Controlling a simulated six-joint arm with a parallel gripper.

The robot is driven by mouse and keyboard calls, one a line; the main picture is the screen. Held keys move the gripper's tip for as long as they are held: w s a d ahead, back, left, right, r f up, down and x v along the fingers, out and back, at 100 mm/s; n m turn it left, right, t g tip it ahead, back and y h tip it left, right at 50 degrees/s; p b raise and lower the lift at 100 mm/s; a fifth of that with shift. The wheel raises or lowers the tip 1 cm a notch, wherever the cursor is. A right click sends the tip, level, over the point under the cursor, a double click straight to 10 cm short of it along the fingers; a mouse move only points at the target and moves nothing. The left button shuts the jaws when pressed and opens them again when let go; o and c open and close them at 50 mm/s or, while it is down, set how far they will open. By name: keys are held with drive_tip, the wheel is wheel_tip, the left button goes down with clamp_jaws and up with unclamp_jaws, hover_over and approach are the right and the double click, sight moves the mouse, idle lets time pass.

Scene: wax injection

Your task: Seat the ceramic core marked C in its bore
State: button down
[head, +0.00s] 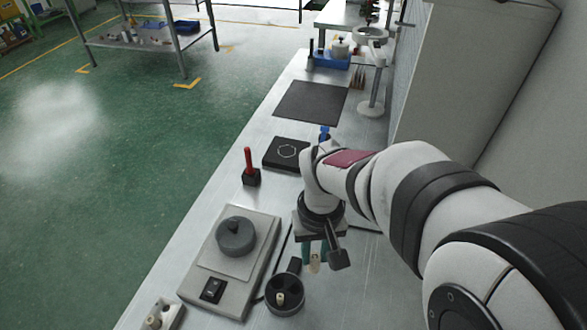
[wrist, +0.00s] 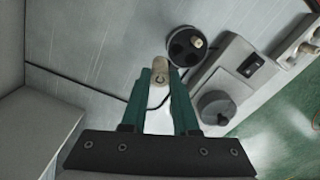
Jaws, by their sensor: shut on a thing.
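My gripper (head: 315,262) has teal fingers shut on a beige ceramic core, held clear of the bench. The held core (wrist: 160,73) is between the fingertips in the wrist view, with a dark C-like mark on its end. A round black holder (head: 285,282) stands on the bench just below and left of the gripper in the head view. In the wrist view the holder (wrist: 181,58) is beyond the fingertips to the right. Another beige core (wrist: 197,42) stands in it; the dark openings beside that core are too small to read clearly.
A grey plated device (head: 214,270) with a black switch and a dark grey round pot (head: 236,237) stands left of the holder. A metal block (head: 163,314) with a beige piece is at the bottom left.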

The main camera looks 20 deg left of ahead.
drive_tip(key=s+a+n, duration=0.6)
drive_tip(key=a+n, duration=0.2)
drive_tip(key=a, duration=0.2)
drive_tip(key=s+a+n, duration=0.7)
drive_tip(key=a, duration=0.4)
drive_tip(key=shift+n, duration=0.3)
drive_tip(key=s+a+f, duration=0.2)
drive_tip(key=s+f, duration=0.1)
drive_tip(key=s+a+f, duration=0.3)
drive_tip(key=f, duration=0.1)
drive_tip(key=s+a+f, duration=0.2)
drive_tip(key=s+f, duration=0.1)
drive_tip(key=shift+s+a+f, duration=0.2)
drive_tip(key=shift+a, duration=0.2)
drive_tip(key=shift+f, duration=0.25)
drive_tip(key=c, duration=0.9)
unclamp_jaws()
drive_tip(key=shift+f, duration=0.1)
drive_tip(key=shift+c, duration=0.2)
